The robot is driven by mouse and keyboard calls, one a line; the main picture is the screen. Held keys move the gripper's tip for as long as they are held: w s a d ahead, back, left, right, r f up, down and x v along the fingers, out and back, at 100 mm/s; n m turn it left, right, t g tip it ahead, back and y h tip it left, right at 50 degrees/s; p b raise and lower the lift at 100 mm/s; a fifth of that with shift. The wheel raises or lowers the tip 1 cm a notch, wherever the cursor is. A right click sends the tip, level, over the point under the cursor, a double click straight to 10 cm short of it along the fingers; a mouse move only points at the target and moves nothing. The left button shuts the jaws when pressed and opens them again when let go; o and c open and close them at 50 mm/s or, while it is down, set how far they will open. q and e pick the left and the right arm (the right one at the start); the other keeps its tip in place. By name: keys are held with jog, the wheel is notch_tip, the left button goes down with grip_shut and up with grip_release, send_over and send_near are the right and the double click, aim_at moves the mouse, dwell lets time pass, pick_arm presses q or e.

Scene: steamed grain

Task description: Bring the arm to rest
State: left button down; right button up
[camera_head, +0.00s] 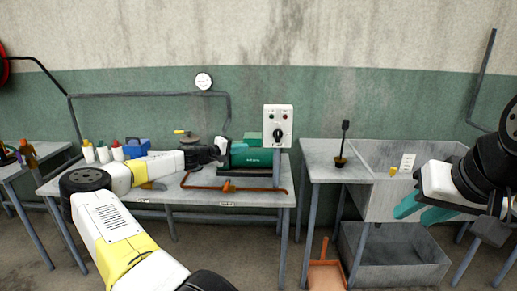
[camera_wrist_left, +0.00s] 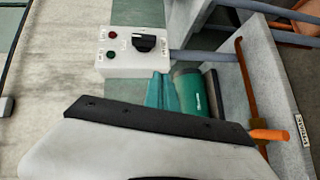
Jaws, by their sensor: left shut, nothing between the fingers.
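My left arm reaches over the bench from the left. My left gripper (camera_head: 222,147) is at its end, by the left end of a green motor-like machine (camera_head: 251,156). In the left wrist view its teal fingers (camera_wrist_left: 161,92) are together with nothing between them. They appear just below a white control box (camera_wrist_left: 134,45) with a black knob; the green machine (camera_wrist_left: 193,93) is beside them. Whether the fingers touch either is unclear. The control box also shows in the head view (camera_head: 278,112). My right gripper (camera_head: 421,211) hangs at the right, teal fingers apart and empty, in front of the sink.
The metal bench (camera_head: 260,197) holds an orange-brown bar clamp (camera_head: 205,187), several bottles (camera_head: 103,153) and a blue box (camera_head: 137,147). A sink unit (camera_head: 372,205) stands right, with a dark brush-like tool (camera_head: 343,145). An orange dustpan (camera_head: 325,272) is on the floor.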

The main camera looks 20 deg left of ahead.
pick_arm(q)
jog(key=s+d+m+g+h, duration=0.25)
jog(key=d+m+g, duration=0.25)
jog(key=d, duration=1.1)
jog(key=s+d+m+g+y, duration=0.4)
jog(key=s+d+m, duration=0.1)
jog(key=s+d, duration=0.55)
jog(key=s+a+r+y, duration=0.1)
jog(key=s+r, duration=0.3)
jog(key=s, duration=0.6)
jog(key=s+a+r+y, duration=0.1)
jog(key=s+r, duration=0.4)
jog(key=s, duration=0.6)
jog(key=s+a+r+m+t+y, duration=0.1)
jog(key=s+r, duration=0.3)
jog(key=s, duration=0.6)
jog(key=shift+s+a+r+y, duration=0.35)
jog(key=shift+a+r+y, duration=0.05)
jog(key=shift+a+y, duration=0.15)
